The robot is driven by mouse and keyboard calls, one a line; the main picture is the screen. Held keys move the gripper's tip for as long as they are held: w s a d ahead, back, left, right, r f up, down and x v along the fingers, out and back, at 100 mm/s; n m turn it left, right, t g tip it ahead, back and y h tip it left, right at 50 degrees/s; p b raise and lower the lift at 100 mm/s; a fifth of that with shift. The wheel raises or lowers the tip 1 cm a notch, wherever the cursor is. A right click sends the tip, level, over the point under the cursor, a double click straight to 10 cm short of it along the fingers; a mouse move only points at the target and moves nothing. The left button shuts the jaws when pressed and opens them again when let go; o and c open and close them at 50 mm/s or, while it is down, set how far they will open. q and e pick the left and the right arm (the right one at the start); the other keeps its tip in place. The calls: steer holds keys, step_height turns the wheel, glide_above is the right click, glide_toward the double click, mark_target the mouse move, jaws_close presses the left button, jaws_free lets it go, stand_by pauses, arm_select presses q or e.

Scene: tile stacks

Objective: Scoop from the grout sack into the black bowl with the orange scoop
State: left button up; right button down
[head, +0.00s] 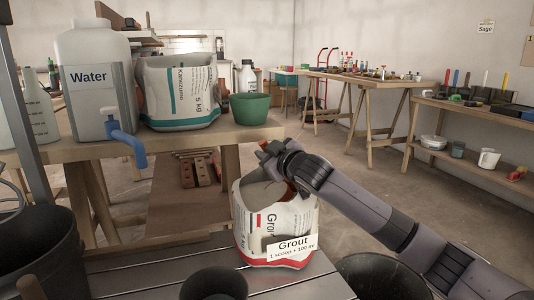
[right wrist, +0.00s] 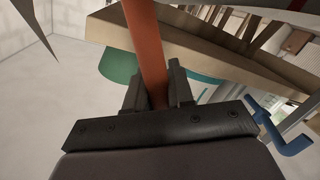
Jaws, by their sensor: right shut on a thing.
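The grout sack (head: 250,217), white with red print and a "Grout, 1 scoop = 100 ml" label, stands open at the top on the grey slatted surface. My right gripper (head: 268,152) is over the sack's open top. In the right wrist view, my right gripper (right wrist: 158,95) is shut on the orange scoop's handle (right wrist: 148,40). The scoop's bowl and what it contains are hidden from view. The black bowl (head: 214,284) is at the front, left of the sack, cut by the bottom edge. My left gripper is not in view.
A wooden bench behind bears a water container (head: 88,70) with a blue tap (head: 128,140), another open sack (head: 178,95) and a green bowl (head: 250,108). Large dark buckets stand at front left (head: 40,255) and front right (head: 385,275). Floor to the right is clear.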

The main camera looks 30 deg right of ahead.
steer(key=shift+r, duration=0.2)
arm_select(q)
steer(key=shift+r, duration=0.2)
arm_select(e)
step_height(320, 180, up, 3)
steer(key=m+t, duration=0.1)
steer(key=m, duration=0.5)
steer(key=shift+y, duration=0.3)
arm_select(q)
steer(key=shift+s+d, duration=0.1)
arm_select(e)
steer(key=shift+a, duration=0.1)
arm_select(q)
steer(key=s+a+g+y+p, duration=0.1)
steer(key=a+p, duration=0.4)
steer(key=p, duration=0.6)
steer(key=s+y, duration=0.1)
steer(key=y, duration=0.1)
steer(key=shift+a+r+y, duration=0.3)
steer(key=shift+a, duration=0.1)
arm_select(e)
step_height(320, 180, up, 9)
